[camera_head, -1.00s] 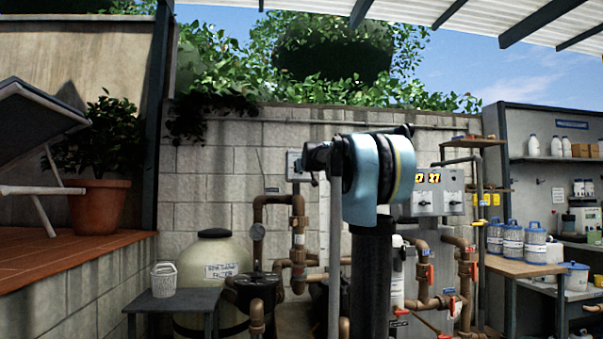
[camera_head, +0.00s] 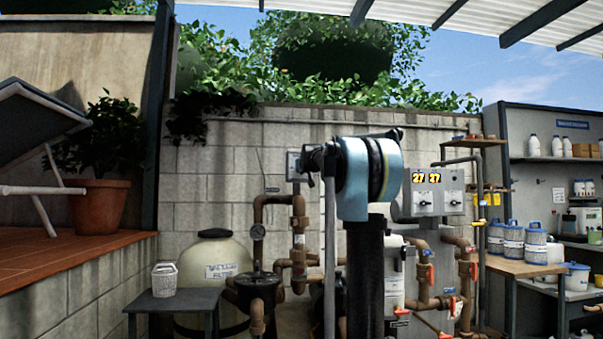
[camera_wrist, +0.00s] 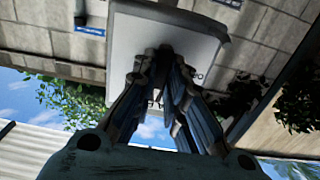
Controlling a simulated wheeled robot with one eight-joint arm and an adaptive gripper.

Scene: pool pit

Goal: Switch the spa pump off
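A pale grey switch box (camera_head: 294,166) is on the block wall, just left of my arm's wrist in the head view. Two grey control boxes (camera_head: 425,195) (camera_head: 452,192) with yellow number displays hang to the right of my arm. In the wrist view, a pale grey box face (camera_wrist: 205,45) fills the area beyond my gripper (camera_wrist: 164,54). The fingers converge in front of it, and their tips look nearly together. Any knob or lever between the tips is hidden. The head view shows my gripper's end only as a small dark shape near the switch box. Which box serves the spa pump is not readable.
Brown pipes (camera_head: 298,240) with valves stand below the boxes. A beige filter tank (camera_head: 220,255) and a small dark table (camera_head: 190,303) with a white basket are at left. A wooden bench (camera_head: 520,268) with tubs stands at right.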

